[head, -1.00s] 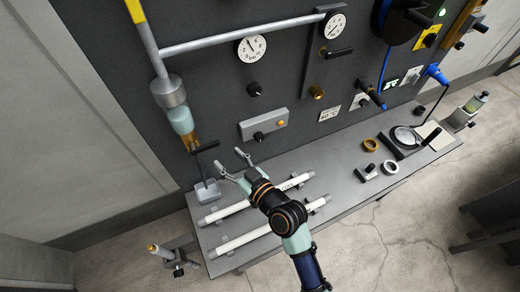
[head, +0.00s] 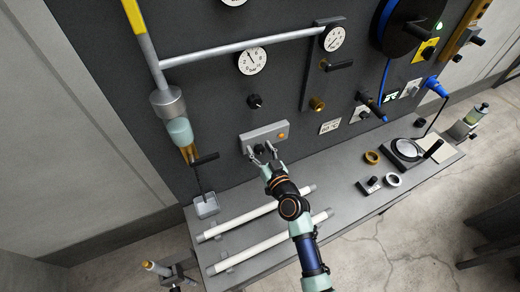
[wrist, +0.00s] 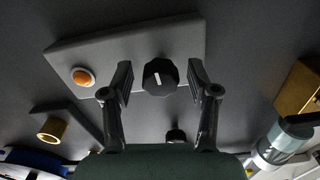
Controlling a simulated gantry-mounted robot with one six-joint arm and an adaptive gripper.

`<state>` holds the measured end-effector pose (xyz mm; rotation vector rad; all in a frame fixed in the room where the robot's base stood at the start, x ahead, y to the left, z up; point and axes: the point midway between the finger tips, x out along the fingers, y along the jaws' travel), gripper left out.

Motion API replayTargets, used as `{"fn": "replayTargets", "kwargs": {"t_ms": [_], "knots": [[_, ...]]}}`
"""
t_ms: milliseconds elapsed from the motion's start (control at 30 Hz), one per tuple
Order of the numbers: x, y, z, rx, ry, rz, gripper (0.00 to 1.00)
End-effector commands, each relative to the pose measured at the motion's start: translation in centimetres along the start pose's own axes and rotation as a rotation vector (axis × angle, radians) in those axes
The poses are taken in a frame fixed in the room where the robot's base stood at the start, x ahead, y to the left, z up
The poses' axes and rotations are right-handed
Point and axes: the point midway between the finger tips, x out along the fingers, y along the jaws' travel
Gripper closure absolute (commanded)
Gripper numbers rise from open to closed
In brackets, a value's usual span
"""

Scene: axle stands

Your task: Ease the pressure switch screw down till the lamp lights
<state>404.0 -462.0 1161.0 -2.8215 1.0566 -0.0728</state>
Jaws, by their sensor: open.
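The pressure switch is a grey box (head: 252,135) on the dark panel, also in the wrist view (wrist: 100,55). It carries a black faceted screw knob (wrist: 160,80) with a white mark, and an orange lamp (head: 281,135) in a pale ring, also in the wrist view (wrist: 83,77). I cannot tell whether the lamp is lit. My gripper (head: 261,150) is open at the knob. In the wrist view its fingers (wrist: 160,84) stand one on each side of the knob, with a gap on both sides. In the head view the gripper partly hides the knob.
Another black knob (head: 254,101) and a brass knob (head: 317,104) sit above on the panel. A dial (head: 252,61) hangs higher.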

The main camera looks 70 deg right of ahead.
Motion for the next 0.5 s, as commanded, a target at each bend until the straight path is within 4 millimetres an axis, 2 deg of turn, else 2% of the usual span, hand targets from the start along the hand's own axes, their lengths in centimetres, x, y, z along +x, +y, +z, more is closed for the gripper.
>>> {"fn": "replayTargets", "kwargs": {"t_ms": [167,500], "knots": [[-0.01,-0.01,0.03,0.0,0.0,0.0,0.4],[-0.04,-0.01,0.04,0.0,-0.001,0.0,0.97]]}}
